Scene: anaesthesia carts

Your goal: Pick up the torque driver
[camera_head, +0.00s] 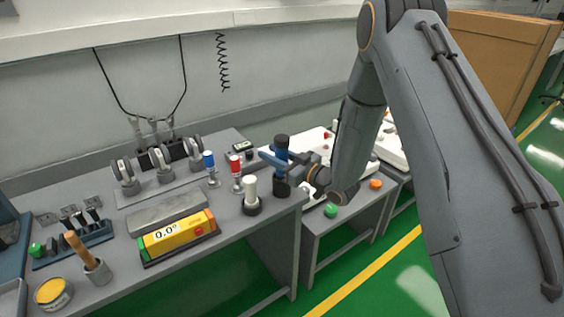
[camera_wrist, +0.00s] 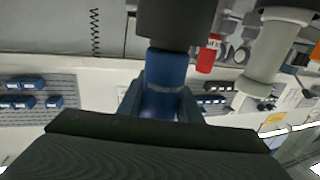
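The torque driver is the blue upright tool with a dark cap (camera_head: 281,141). It stands in a dark round base near the right front corner of the grey bench. In the wrist view its blue body (camera_wrist: 167,68) is in the middle, below the large dark cap. My gripper (camera_head: 283,158) is at the driver, with one blue finger on each side of its body. In the wrist view my gripper (camera_wrist: 164,98) straddles the shaft closely. I cannot tell whether the fingers press on it. The driver's lower part is hidden there by my gripper.
A white-topped tool (camera_head: 251,190) stands close left of the driver, with red (camera_head: 235,164) and blue-capped (camera_head: 209,161) ones behind. A yellow level (camera_head: 178,235) lies at the front. A lower table with green (camera_head: 330,211) and orange (camera_head: 376,184) knobs adjoins right.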

